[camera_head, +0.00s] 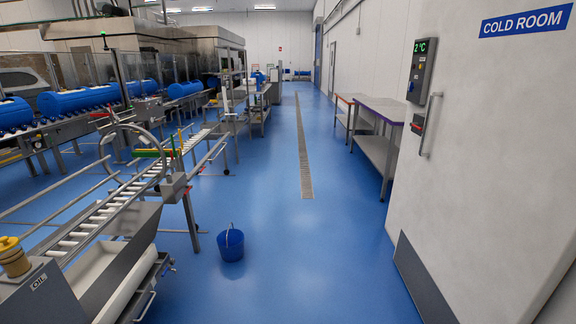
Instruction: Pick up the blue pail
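A blue pail (231,245) stands upright on the blue floor, just left of the middle of the head view. A thin handle shows at its rim. It stands apart from the conveyor frame to its left. Neither of my grippers shows in the head view.
A roller conveyor (105,208) with metal legs runs along the left, with blue drums (80,99) on a line behind it. A cold room door (478,160) and steel tables (378,130) stand on the right. The floor (310,255) right of the pail is clear, with a drain strip (304,150) beyond.

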